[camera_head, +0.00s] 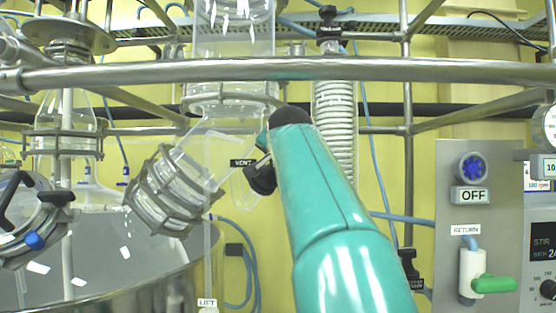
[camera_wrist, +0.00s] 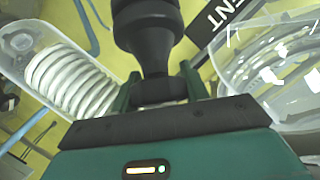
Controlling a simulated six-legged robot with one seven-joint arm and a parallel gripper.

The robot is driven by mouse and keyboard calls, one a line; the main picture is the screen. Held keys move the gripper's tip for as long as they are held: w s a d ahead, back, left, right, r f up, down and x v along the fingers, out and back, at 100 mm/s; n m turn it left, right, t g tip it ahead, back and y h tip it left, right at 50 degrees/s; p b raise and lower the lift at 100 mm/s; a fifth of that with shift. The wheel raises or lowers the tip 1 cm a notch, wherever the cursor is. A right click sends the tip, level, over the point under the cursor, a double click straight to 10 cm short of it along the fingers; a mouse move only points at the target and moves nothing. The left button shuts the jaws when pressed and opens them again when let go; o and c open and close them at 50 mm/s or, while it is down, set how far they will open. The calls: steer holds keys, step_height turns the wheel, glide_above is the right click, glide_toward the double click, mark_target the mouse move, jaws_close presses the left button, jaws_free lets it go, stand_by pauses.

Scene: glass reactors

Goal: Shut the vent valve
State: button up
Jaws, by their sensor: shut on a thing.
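The vent valve is a black knob (camera_head: 261,178) next to the black VENT label (camera_head: 242,162), beside a clear glass tube in the head view. In the wrist view the black valve knob (camera_wrist: 148,30) stands at the top centre, with part of the VENT label (camera_wrist: 222,15) to its right. My gripper (camera_wrist: 160,88) is shut on the valve's narrower lower part, one green finger on each side. In the head view my teal arm comes up from the bottom and hides part of the valve and most of my gripper (camera_head: 263,143). I cannot tell the valve's turn position.
A steel rail (camera_head: 470,69) crosses above my arm. Clear glassware with a clamped flange (camera_head: 165,195) is close on the left, above a steel vessel (camera_head: 150,275). A coiled condenser (camera_head: 336,120) stands behind. A grey panel (camera_head: 450,200) with OFF and RETURN labels is at right.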

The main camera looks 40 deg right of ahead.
steer(key=m+g, duration=0.2)
steer(key=m, duration=0.1)
steer(key=m+g+h, duration=0.1)
steer(key=m, duration=0.1)
steer(key=shift+s+d+f+g, duration=0.15)
steer(key=shift+f+g, duration=0.1)
steer(key=shift+g, duration=0.15)
steer(key=shift+f+m+g, duration=0.1)
steer(key=shift+m+g, duration=0.5)
steer(key=shift+m, duration=0.1)
steer(key=o, duration=1)
steer(key=shift+s, duration=0.1)
steer(key=shift+n+t, duration=0.3)
steer(key=shift+n, duration=0.1)
